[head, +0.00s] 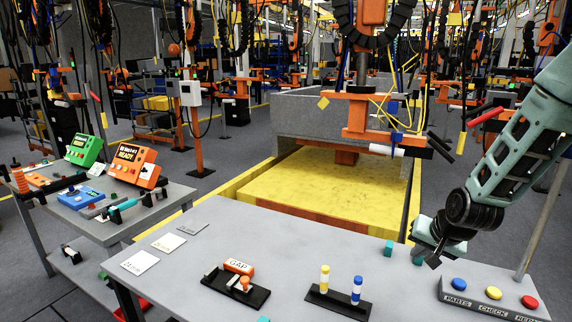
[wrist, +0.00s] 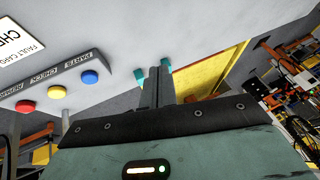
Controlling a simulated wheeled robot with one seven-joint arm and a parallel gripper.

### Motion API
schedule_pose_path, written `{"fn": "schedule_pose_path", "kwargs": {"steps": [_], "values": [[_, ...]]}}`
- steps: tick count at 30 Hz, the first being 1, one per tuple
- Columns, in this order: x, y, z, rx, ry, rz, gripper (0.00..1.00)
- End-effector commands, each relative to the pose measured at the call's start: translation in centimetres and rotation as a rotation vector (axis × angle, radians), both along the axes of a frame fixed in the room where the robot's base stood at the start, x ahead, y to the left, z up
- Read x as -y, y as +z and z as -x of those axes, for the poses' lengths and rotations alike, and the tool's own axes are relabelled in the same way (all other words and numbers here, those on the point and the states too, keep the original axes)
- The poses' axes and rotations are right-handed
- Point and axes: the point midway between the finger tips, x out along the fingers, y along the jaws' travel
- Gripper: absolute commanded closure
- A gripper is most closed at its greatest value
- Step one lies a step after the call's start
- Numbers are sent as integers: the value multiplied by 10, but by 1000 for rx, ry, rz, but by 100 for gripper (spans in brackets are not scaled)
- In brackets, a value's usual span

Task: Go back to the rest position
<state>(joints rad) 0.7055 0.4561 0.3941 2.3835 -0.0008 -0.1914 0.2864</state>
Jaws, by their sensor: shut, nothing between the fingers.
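My gripper (head: 433,261) is at the right of the head view, low over the far right part of the grey table (head: 215,262). Its fingers point down and look empty. In the wrist view my gripper (wrist: 161,73) shows its two dark fingers together. The teal arm comes in from the right edge of the head view. Two small teal blocks, one left block (head: 388,247) and one right block (head: 418,260), stand close to the fingers. I cannot tell whether the fingers touch the right block.
A button box (head: 480,308) with blue, yellow and red buttons stands right of my gripper. Two small bottles in a black holder (head: 338,302) and a black tray (head: 236,289) are further left.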

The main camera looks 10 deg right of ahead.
Motion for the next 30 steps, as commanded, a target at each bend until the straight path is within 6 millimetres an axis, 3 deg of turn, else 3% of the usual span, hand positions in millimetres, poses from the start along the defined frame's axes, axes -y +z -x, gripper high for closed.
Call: {"fn": "schedule_pose_path", "kwargs": {"steps": [1,6,11,15,18,22,25,30], "values": [[-38,8,1,-29,104,15,100],[-141,28,31,-141,413,61,100],[-220,46,84,-240,700,119,100],[-270,62,143,-319,942,179,100],[-292,71,185,-367,1095,222,100],[-305,79,227,-416,1240,267,100],[-309,83,246,-437,1303,287,100],[-309,84,255,-450,1334,296,100]]}}
